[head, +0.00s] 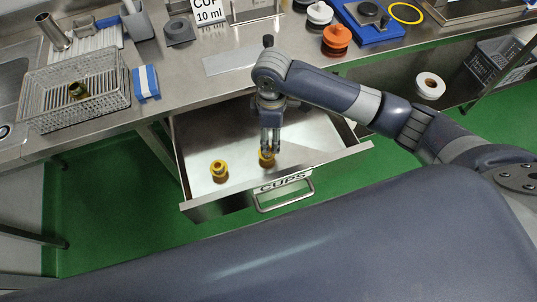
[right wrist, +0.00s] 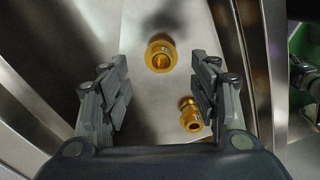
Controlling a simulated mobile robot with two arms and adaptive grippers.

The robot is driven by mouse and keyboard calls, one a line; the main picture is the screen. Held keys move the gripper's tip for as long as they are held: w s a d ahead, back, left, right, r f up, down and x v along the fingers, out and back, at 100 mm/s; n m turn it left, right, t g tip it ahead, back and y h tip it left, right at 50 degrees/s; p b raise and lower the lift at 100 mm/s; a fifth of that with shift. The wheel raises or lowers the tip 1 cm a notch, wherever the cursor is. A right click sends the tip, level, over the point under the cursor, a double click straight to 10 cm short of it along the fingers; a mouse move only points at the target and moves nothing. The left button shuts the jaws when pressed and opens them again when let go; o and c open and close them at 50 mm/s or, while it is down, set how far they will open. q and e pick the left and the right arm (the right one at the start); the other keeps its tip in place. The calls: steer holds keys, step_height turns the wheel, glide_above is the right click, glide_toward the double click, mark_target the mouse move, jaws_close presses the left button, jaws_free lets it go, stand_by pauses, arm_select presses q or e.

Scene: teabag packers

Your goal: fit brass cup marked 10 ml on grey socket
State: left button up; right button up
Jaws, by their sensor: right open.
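Two brass cups lie in the open drawer marked CUPS (head: 300,184). One cup (head: 219,170) stands left of my right gripper (head: 271,148); the other cup (head: 266,158) is at the fingertips and partly hidden by them. In the right wrist view my right gripper (right wrist: 160,92) is open and empty. A wider cup (right wrist: 161,56) lies ahead between the fingers, and a smaller cup (right wrist: 190,115) is close to the right finger. I cannot read a 10 ml mark on either. A dark grey block (head: 179,30), possibly the socket, sits on the bench. My left gripper is not in view.
A sign reading CUP 10 ml (head: 209,12) stands at the bench's back. A wire basket (head: 110,108) holds an olive-brass piece (head: 78,90). A blue-white pack (head: 146,82) lies beside it. Drawer walls surround the cups. A flat plate (head: 228,61) lies on the bench.

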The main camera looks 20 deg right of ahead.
steer(key=f, duration=0.3)
steer(key=a+f, duration=0.1)
steer(key=shift+w+f, duration=0.2)
steer(key=shift+f, duration=0.2)
steer(key=shift+d+f, duration=0.1)
steer(key=shift+f, duration=0.1)
steer(key=f+p, duration=0.1)
steer(key=f, duration=0.3)
steer(key=shift+a+f, duration=0.15)
steer(key=shift+a, duration=0.05)
steer(key=shift+f, duration=0.3)
steer(key=shift+c, duration=0.3)
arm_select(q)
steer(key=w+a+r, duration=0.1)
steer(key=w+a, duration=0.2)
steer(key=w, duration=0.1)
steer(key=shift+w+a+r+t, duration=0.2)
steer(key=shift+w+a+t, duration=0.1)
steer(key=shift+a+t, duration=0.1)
arm_select(e)
steer(key=c, duration=1)
